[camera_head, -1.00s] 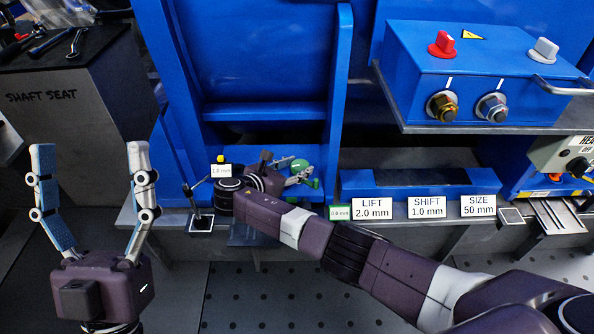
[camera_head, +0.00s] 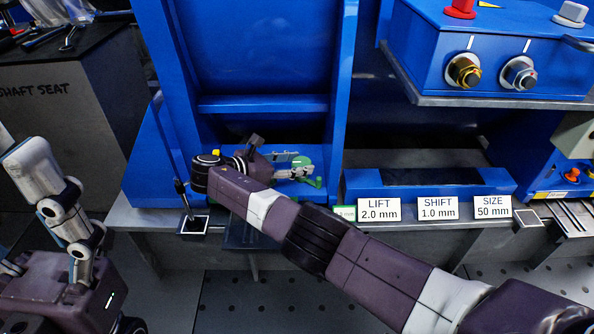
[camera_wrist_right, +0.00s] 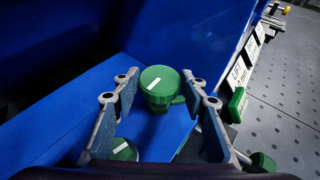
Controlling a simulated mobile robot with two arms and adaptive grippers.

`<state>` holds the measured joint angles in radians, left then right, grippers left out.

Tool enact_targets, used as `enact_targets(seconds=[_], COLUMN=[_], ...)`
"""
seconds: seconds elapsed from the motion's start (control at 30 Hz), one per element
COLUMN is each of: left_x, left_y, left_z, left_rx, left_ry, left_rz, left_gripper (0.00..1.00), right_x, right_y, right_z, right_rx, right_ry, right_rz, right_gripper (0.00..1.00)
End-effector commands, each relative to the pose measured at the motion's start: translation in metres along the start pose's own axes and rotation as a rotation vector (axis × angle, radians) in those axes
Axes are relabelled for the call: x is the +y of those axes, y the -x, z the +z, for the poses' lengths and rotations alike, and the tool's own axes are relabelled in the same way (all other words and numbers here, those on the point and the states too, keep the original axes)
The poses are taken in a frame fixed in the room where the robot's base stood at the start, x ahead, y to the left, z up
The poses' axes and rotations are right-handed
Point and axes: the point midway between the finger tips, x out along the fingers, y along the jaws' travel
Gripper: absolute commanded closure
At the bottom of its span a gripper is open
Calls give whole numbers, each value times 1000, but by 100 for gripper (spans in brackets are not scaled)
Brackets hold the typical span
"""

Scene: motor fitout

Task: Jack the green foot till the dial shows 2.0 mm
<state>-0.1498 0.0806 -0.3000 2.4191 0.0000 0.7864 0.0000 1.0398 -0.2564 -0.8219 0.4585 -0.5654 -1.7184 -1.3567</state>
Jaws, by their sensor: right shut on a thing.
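The green foot's round knob (camera_wrist_right: 158,82), with a white stripe on top, stands between the two fingers of my right gripper (camera_wrist_right: 152,98) in the right wrist view. The gripper is shut on it. In the head view my right gripper (camera_head: 285,172) is at the green knob (camera_head: 303,162) by the blue frame, partly hiding it. A green tag (camera_head: 345,213) beside the LIFT 2.0 mm sign (camera_head: 379,209) is mostly behind my right arm; its reading is not legible. My left gripper (camera_head: 25,205) is at the left edge, partly cut off, empty and apart from everything.
SHIFT 1.0 mm (camera_head: 438,208) and SIZE 50 mm (camera_head: 492,207) signs stand on the ledge. A blue box with knobs (camera_head: 430,45) is at upper right. A black-and-white stand base (camera_head: 193,225) is left of my right gripper. A grey SHAFT SEAT block (camera_head: 60,120) stands left.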

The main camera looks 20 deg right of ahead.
Motion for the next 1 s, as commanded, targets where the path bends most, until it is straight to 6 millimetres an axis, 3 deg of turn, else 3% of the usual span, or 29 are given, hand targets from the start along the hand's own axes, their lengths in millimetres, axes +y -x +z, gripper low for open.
enact_targets(seconds=[0.77, 0.8, 0.93, 1.0], left_x=[2, 3, 3, 3], left_y=[-9, -9, -9, -9], left_z=[-2, -2, -2, -2], left_rx=[52, 52, 52, 52], left_ry=[-7, -7, -7, -7], left_rz=[23, 23, 23, 23], left_gripper=[25, 25, 25, 25], right_x=[-1, -1, 0, 0], right_y=[-1, -1, -1, -1], right_z=[-2, -2, -1, -1], right_rx=[4, 4, 3, 2], right_ry=[-16, -16, -16, -16], right_rz=[-45, -45, -44, -44], right_gripper=[85, 56, 43, 43])
